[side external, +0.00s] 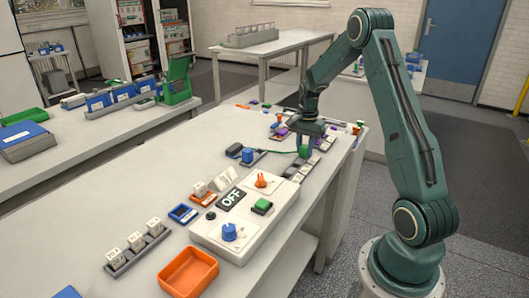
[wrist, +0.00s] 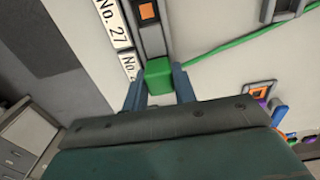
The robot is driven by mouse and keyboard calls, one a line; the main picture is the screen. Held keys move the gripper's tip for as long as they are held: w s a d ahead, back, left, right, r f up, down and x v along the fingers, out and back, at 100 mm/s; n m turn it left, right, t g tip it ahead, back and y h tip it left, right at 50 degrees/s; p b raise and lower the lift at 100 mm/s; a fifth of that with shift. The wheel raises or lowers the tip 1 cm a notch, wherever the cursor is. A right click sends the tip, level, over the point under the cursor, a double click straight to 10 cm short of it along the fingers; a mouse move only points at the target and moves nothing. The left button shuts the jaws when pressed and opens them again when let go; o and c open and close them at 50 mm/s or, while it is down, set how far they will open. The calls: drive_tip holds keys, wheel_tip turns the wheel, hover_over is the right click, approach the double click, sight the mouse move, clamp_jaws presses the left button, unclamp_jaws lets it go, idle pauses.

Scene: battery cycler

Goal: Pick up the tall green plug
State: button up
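The tall green plug (wrist: 158,77) is a green block between the two blue-grey fingers of my gripper (wrist: 159,88) in the wrist view. A finger lies against each side of it, with no clear gap. In the side view my gripper (side external: 304,145) points down at the right edge of the table, with the green plug (side external: 304,152) between its fingertips. A green cable (wrist: 228,45) runs off to the right beside the plug. The plug's lower end is hidden, so I cannot tell whether it touches the dark strip below.
A dark strip with an orange square (wrist: 147,12) and white number labels (wrist: 112,22) lie close by. The white OFF box (side external: 245,218), an orange tray (side external: 188,272) and a rack of white blocks (side external: 137,248) stand nearer the camera.

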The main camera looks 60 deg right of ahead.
drive_tip(key=shift+r, duration=0.1)
wheel_tip(320, 180, up, 20)
idle(0.9)
drive_tip(key=shift+f, duration=0.2)
idle(0.4)
approach(305, 146)
drive_tip(key=a+f, duration=0.3)
drive_tip(key=a, duration=0.3)
drive_tip(key=shift+a, duration=0.2)
drive_tip(key=shift+f, duration=0.15)
drive_tip(key=shift+f, duration=3.2)
drive_tip(key=shift+f, duration=0.25)
